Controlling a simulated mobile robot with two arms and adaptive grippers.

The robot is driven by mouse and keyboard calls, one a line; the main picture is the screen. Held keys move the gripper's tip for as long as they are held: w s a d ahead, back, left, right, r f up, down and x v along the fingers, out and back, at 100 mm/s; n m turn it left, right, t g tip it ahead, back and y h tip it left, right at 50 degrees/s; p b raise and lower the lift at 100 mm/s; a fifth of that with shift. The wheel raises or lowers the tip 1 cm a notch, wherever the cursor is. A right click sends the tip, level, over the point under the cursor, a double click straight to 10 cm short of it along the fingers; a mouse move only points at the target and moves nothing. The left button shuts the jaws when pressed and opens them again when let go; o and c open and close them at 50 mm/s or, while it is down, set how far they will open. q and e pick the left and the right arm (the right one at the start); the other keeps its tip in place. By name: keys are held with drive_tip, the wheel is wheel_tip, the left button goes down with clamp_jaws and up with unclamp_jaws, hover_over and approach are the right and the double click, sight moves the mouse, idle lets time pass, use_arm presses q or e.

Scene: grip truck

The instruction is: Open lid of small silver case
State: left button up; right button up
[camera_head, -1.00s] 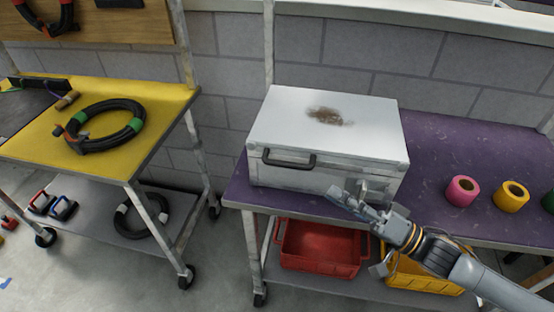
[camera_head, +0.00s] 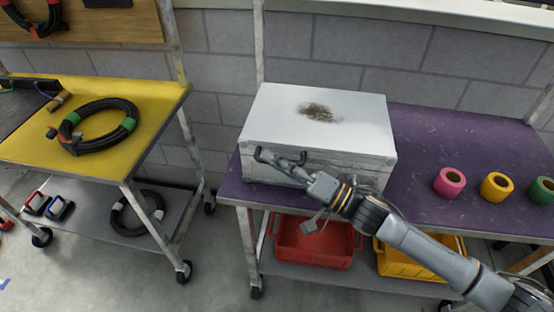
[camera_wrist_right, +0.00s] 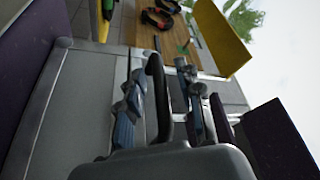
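The small silver case (camera_head: 270,120) stands on the purple tabletop, its lid shut, with a brown stain on top. Its grey metal side fills much of the right wrist view (camera_wrist_right: 75,115). My right gripper (camera_head: 282,162) is at the front left of the case, over the dark handle, and partly hides the handle and the case front. In the right wrist view the black handle (camera_wrist_right: 160,95) stands between the two spread fingers, with gaps showing on both sides. The right gripper is open. My left gripper is not in view.
A red bin (camera_head: 315,250) and a yellow bin (camera_head: 400,262) are on the shelf below. A yellow cart (camera_head: 45,140) stands left, across a gap.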

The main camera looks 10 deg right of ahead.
clamp_jaws()
drive_tip(key=shift+r, duration=0.1)
drive_tip(key=w+d+r+m+p, duration=0.1)
drive_tip(key=w+r+m+p, duration=0.1)
drive_tip(key=r+p, duration=0.5)
drive_tip(key=w+d+r+m+h+p, duration=0.1)
drive_tip(key=w+r+p, duration=0.3)
drive_tip(key=r+p, duration=0.4)
drive_tip(key=shift+w+r+m+h+p, duration=0.25)
drive_tip(key=shift+m+p, duration=0.55)
drive_tip(key=shift+p, duration=0.8)
drive_tip(key=shift+d, duration=0.1)
